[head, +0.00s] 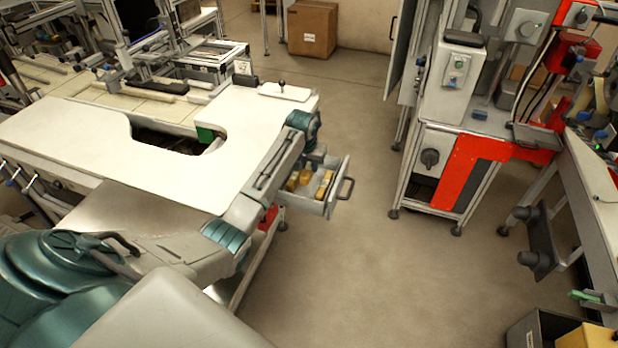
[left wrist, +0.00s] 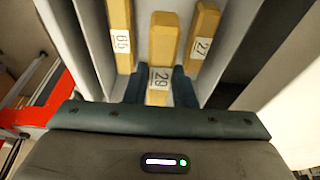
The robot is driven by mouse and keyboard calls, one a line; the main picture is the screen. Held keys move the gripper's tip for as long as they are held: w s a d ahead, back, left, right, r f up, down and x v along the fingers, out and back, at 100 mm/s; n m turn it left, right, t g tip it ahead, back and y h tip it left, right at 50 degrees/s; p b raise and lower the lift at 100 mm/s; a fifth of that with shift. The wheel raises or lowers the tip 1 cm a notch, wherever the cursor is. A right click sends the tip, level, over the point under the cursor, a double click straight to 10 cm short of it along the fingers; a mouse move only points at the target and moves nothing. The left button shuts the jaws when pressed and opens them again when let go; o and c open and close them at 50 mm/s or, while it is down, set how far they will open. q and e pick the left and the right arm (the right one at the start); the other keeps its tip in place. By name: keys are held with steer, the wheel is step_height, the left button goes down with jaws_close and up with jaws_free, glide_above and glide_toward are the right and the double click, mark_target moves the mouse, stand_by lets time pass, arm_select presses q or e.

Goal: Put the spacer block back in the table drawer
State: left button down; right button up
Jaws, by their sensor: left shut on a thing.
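The table drawer (head: 338,198) is pulled out at the right end of the white-topped table, with several yellow blocks inside. In the left wrist view the spacer block (left wrist: 160,50), a yellow bar labelled 29, is between the teal fingers of my left gripper (left wrist: 159,90). The gripper is shut on it, with the block inside the outline of the drawer (left wrist: 92,50). I cannot tell if the block touches the drawer floor. In the head view my left gripper (head: 314,160) is over the drawer, and its fingertips are mostly hidden. My right gripper is not in view.
In the left wrist view a yellow block labelled 65 (left wrist: 121,30) lies left of the held one, and another yellow block (left wrist: 202,38) lies right. The white tabletop (head: 160,170) is beside my arm. Open floor (head: 370,260) lies right of the drawer.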

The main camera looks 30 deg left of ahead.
mark_target(309, 188)
arm_select(q)
steer(key=shift+f, duration=0.85)
step_height(309, 188, down, 3)
steer(key=shift+f+p, duration=0.15)
steer(key=shift+p, duration=0.4)
steer(key=shift+f, duration=0.15)
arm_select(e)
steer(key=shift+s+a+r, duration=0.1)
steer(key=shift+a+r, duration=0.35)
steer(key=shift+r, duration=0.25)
arm_select(q)
steer(key=shift+f, duration=0.1)
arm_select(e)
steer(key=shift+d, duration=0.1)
arm_select(q)
steer(key=shift+f, duration=0.25)
steer(key=c, duration=1.2)
jaws_free()
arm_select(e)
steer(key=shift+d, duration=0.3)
arm_select(q)
steer(key=shift+r, duration=0.15)
